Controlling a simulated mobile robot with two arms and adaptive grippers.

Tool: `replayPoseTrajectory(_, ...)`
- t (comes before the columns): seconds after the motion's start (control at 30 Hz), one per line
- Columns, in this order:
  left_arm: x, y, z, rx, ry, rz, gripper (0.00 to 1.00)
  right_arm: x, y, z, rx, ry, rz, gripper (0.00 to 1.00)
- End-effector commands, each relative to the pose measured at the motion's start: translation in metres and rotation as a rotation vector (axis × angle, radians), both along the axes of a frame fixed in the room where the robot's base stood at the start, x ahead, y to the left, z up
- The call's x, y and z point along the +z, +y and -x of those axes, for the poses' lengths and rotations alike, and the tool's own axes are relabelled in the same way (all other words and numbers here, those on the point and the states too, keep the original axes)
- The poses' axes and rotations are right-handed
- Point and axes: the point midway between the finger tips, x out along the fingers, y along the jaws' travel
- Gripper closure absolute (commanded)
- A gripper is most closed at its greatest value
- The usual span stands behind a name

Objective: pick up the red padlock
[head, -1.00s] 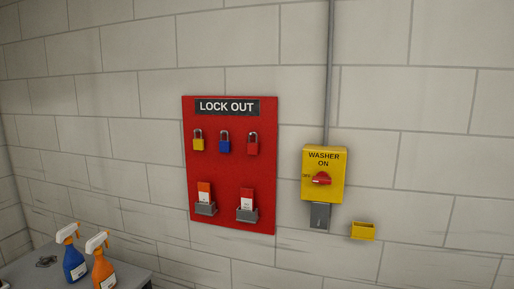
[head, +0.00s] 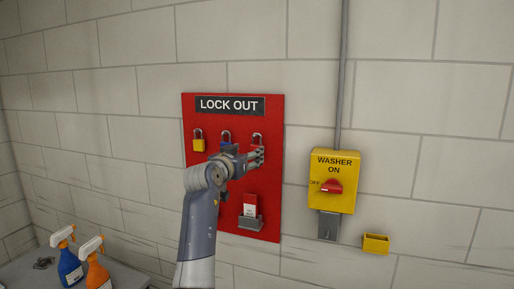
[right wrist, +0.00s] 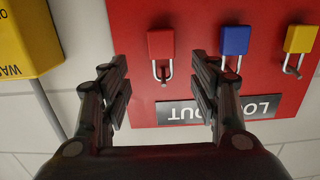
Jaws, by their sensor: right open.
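The red padlock (head: 257,141) hangs at the right of the row on the red lockout board (head: 266,210). In the head view my right gripper (head: 258,157) is in front of it and hides most of its body. In the right wrist view, which is upside down, the red padlock (right wrist: 161,45) shows whole, between the lines of the two open fingers of my right gripper (right wrist: 160,68). The gripper is empty, and I cannot tell how far the tips are from the lock. My left gripper is not in view.
A blue padlock (right wrist: 234,41) and a yellow padlock (right wrist: 300,39) hang beside the red one. A yellow washer switch box (head: 332,170) and a small yellow holder (head: 376,243) are on the wall at right. Spray bottles (head: 70,267) stand on a table at lower left.

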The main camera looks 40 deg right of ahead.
Motion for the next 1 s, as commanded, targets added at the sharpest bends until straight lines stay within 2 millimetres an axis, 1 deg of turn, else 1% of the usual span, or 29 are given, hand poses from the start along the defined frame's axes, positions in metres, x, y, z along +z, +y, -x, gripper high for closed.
replayPoseTrajectory(0.03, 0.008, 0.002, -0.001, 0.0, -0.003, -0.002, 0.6, 0.004, -0.008, -0.004, -0.001, 0.004, 0.001, 0.43)
replayPoseTrajectory(0.1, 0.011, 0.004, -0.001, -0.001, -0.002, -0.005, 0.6, 0.002, -0.017, -0.009, -0.001, 0.003, 0.001, 0.43)
replayPoseTrajectory(0.3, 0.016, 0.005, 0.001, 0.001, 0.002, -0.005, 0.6, 0.001, -0.028, -0.015, 0.001, 0.001, 0.002, 0.43)
replayPoseTrajectory(0.37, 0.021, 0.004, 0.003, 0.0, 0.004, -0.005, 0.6, 0.001, -0.032, -0.018, 0.001, 0.003, 0.001, 0.43)
replayPoseTrajectory(0.53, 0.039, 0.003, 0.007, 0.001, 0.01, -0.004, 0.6, 0.002, -0.051, -0.03, 0.001, 0.004, 0.002, 0.43)
replayPoseTrajectory(0.7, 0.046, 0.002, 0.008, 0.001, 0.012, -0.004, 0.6, -0.002, -0.067, -0.038, 0.002, 0.004, 0.003, 0.43)
replayPoseTrajectory(0.8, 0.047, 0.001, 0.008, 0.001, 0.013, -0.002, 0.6, -0.004, -0.07, -0.04, 0.002, 0.002, 0.002, 0.43)
replayPoseTrajectory(1.0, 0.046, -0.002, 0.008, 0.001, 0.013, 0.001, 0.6, -0.005, -0.07, -0.04, 0.003, 0.001, 0.002, 0.43)
